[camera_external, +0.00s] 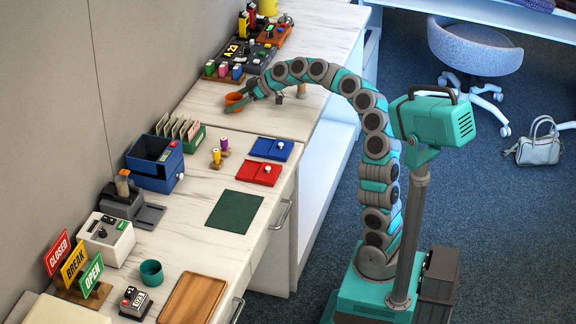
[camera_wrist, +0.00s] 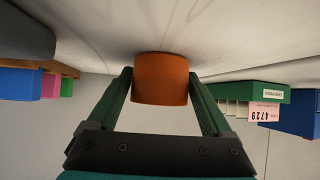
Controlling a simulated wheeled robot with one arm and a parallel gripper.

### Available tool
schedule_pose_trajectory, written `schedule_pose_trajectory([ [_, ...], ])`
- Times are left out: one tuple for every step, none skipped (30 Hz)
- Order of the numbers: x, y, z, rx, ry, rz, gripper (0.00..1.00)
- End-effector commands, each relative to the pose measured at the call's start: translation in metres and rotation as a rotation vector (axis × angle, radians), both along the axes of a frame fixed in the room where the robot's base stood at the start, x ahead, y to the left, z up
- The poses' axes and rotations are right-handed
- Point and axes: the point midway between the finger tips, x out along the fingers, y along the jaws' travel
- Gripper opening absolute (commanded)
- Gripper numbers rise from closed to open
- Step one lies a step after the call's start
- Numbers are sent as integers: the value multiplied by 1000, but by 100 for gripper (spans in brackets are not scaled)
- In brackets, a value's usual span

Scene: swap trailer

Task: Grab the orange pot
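The orange pot (camera_external: 236,101) stands on the far part of the white counter in the external view. In the wrist view the orange pot (camera_wrist: 160,79) sits between the two green fingers of my gripper (camera_wrist: 160,88), and the picture appears upside down. The fingers flank the pot on both sides, their tips close to its sides. I cannot tell whether they touch it. In the external view my gripper (camera_external: 250,92) reaches down at the pot from the right, and its fingers are small there.
A control panel (camera_external: 246,54) with coloured blocks stands behind the pot. Nearer are a card holder (camera_external: 190,136), a blue box (camera_external: 155,165), a blue tray (camera_external: 271,149) and a red tray (camera_external: 257,172). A teal pot (camera_external: 151,272) is at the near end. Counter around the orange pot is clear.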

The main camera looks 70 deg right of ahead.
Motion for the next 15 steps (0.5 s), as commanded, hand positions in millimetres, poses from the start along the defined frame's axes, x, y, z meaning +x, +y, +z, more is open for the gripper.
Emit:
schedule_pose_trajectory([
  [0,0,0,0,0,0,78],
  [0,0,0,0,0,0,74],
  [0,0,0,0,0,0,70],
  [0,0,0,0,0,0,66],
  [0,0,0,0,0,0,63],
  [0,0,0,0,0,0,58],
  [0,0,0,0,0,0,55],
  [0,0,0,0,0,0,52],
  [0,0,0,0,0,0,47],
  [0,0,0,0,0,0,44],
  [0,0,0,0,0,0,40],
  [0,0,0,0,0,0,36],
  [0,0,0,0,0,0,32],
  [0,0,0,0,1,0,29],
  [0,0,0,0,1,0,25],
])
